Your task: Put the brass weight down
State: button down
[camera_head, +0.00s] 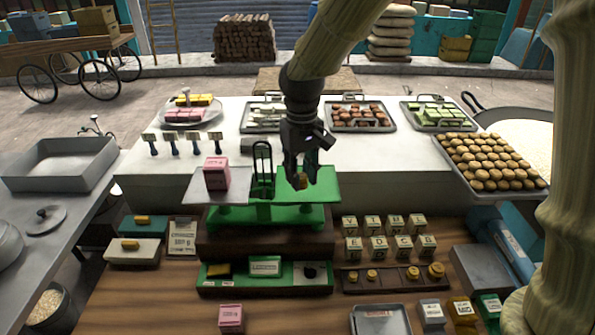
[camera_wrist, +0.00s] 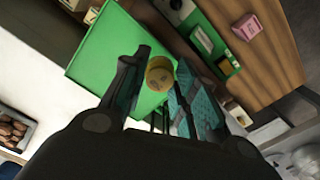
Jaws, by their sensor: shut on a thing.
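My gripper (camera_head: 301,178) is shut on a small brass weight (camera_head: 302,183), just above the green right pan (camera_head: 325,186) of the balance scale. I cannot tell whether the weight touches the pan. In the wrist view the round weight (camera_wrist: 160,74) sits between the two fingers of my gripper (camera_wrist: 158,88), with the green pan (camera_wrist: 112,50) behind it. The scale's green base (camera_head: 285,216) stands on a dark wooden block. A pink carton (camera_head: 216,173) stands on the grey left pan (camera_head: 203,190).
A dark rack (camera_head: 360,281) with several brass weights lies in front at the right, below lettered blocks (camera_head: 385,246). A green tray (camera_head: 264,288) lies in front of the scale. Trays of sweets (camera_head: 360,117) stand behind on the white counter (camera_head: 370,160).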

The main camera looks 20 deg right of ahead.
jog(key=w+p, duration=0.1)
jog(key=w, duration=0.2)
jog(key=shift+w+f, duration=0.15)
jog(key=shift+f+p, duration=0.65)
jog(key=shift+p, duration=0.2)
jog(key=shift+f+p, duration=0.4)
jog(key=shift+f, duration=0.7)
jog(key=shift+f, duration=0.15)
jog(key=c, duration=1.1)
grip_release()
jog(key=shift+r, duration=0.2)
notch_tip(320, 180, up, 12)
jog(key=b, duration=0.5)
